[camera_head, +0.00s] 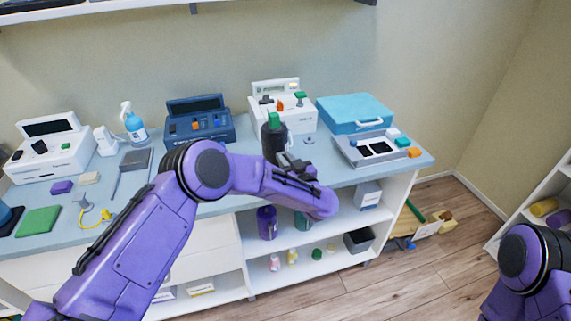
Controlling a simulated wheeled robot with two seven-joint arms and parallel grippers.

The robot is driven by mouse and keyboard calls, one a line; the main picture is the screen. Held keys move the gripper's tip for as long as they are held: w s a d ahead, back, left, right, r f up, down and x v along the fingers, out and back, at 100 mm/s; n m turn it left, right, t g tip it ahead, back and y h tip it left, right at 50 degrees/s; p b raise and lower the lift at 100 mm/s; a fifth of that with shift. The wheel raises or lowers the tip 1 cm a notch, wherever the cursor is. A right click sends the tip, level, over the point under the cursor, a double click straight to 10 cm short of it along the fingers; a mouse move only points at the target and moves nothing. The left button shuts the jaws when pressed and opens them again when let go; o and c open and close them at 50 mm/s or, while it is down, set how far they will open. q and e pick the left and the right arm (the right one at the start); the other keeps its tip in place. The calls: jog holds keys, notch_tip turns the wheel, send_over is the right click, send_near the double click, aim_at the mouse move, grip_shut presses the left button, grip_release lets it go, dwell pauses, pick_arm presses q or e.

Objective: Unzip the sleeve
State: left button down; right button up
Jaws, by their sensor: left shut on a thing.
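A dark sleeve (272,141) stands upright on the counter at the middle, around a bottle with a green cap (274,120). My left arm reaches in from the left and bends across the counter front. My left gripper (287,159) is at the lower right side of the sleeve, shut on it. The fingertips are small and dark here, so I cannot tell which part of the sleeve, such as a zip pull, is between them. The zip itself cannot be made out. My right arm shows at the lower right edge; its gripper is out of view.
On the counter (225,207), a white device (297,113) stands behind the sleeve, a blue device (199,122) to its left. A teal case (354,112) and grey tray (372,149) lie to the right. Open shelves below hold a purple bottle (267,224) and small items.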

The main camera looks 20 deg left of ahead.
pick_arm(q)
notch_tip(320, 180, up, 5)
jog(key=shift+s+f+p, duration=0.1)
jog(key=shift+s+p, duration=0.05)
jog(key=shift+p, duration=0.7)
pick_arm(e)
notch_tip(320, 180, up, 3)
jog(key=shift+f, duration=0.1)
pick_arm(q)
jog(key=shift+f, duration=0.1)
jog(key=c, duration=1.1)
grip_release()
pick_arm(e)
jog(key=shift+s, duration=0.1)
pick_arm(q)
jog(key=shift+s+d, duration=0.15)
jog(key=shift+d, duration=0.1)
jog(key=b, duration=0.3)
send_near(280, 141)
jog(key=v, duration=0.4)
jog(key=shift+s+d, duration=0.1)
pick_arm(e)
notch_tip(280, 141, down, 3)
